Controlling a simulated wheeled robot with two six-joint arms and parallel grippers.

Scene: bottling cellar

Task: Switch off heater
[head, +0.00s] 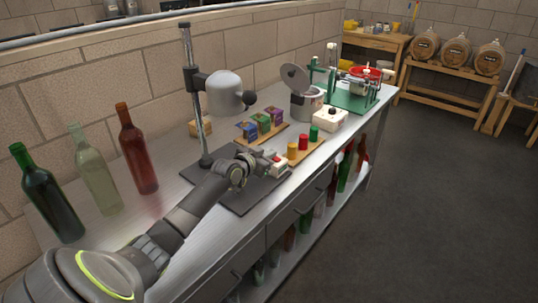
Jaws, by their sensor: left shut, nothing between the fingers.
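A grey dome-shaped head (224,92) hangs on an upright metal post above a dark mat (243,195); it looks like the heater, though I cannot be sure. My right gripper is out of view.
Three bottles, green (49,195), clear (95,170) and red (137,150), stand at the left. A wooden board (299,155) holds red, yellow and green caps. Behind are an open-lidded pot (305,105), a white box with a knob (331,119) and a green stand (345,100).

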